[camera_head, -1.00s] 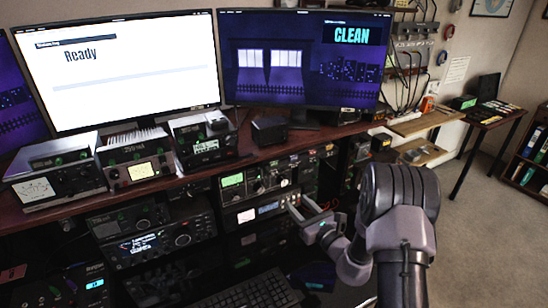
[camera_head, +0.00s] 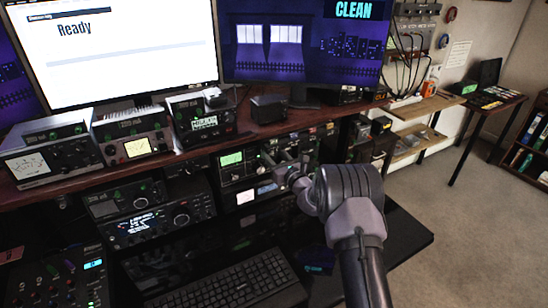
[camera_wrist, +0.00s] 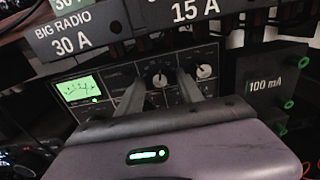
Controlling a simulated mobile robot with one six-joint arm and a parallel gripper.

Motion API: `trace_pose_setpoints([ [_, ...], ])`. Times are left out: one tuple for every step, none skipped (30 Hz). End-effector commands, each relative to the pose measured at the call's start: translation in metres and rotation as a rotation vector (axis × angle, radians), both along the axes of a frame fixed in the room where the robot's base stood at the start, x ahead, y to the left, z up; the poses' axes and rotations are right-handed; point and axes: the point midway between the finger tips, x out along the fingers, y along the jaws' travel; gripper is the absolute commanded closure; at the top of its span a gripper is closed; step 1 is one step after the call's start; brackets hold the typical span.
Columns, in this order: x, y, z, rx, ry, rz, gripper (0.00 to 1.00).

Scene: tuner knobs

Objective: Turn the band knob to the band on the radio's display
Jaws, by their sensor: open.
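The dark radio panel (camera_wrist: 118,82) has a lit green meter (camera_wrist: 78,88) at its left, which also shows in the head view (camera_head: 231,158). A round knob with a pale pointer (camera_wrist: 160,79) sits mid-panel, and a second knob (camera_wrist: 204,71) is to its right. The labels are too small to read, so I cannot tell which is the band knob. My gripper (camera_wrist: 161,76) is open, with one finger on each side of the middle knob in the wrist view. I cannot tell whether the fingers touch it. In the head view my gripper (camera_head: 284,165) is in front of the panel.
Tags reading "BIG RADIO 30 A" (camera_wrist: 72,32) and "15 A" (camera_wrist: 195,10) are close above my fingers. A dark "100 mA" box (camera_wrist: 272,86) stands at the right. In the head view, a keyboard (camera_head: 225,283) lies on the black desk (camera_head: 395,235) below.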

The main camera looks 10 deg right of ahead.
Motion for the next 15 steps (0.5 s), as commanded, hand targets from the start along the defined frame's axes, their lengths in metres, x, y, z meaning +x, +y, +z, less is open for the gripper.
trace_pose_setpoints([
  [-0.0001,0.0000,0.0001,0.000,0.000,0.000,0.57],
  [-0.0002,-0.0001,0.0001,0.000,0.000,0.000,0.57],
  [-0.0002,0.0000,0.0000,0.000,0.000,0.000,0.57],
  [-0.0003,0.0000,0.0000,0.000,0.000,0.000,0.58],
  [-0.0003,0.0000,0.0000,0.000,0.001,0.000,0.64],
  [-0.0004,0.0000,0.0000,0.000,0.001,0.000,0.72],
  [-0.0004,0.0000,0.0000,0.000,0.001,0.000,0.78],
  [-0.0005,-0.0001,-0.0001,0.000,0.001,0.000,0.84],
  [-0.0005,-0.0001,-0.0001,0.000,0.001,0.001,0.92],
  [-0.0005,-0.0001,-0.0001,0.000,0.001,0.000,0.98],
  [-0.0006,-0.0001,-0.0002,0.000,0.001,0.001,1.00],
  [-0.0006,-0.0001,-0.0002,0.000,0.001,0.001,1.00],
  [-0.0006,-0.0001,-0.0002,0.000,0.001,0.001,1.00],
  [-0.0006,-0.0001,-0.0002,-0.001,0.001,0.001,1.00],
  [-0.0006,-0.0001,-0.0003,-0.001,0.001,0.001,1.00],
])
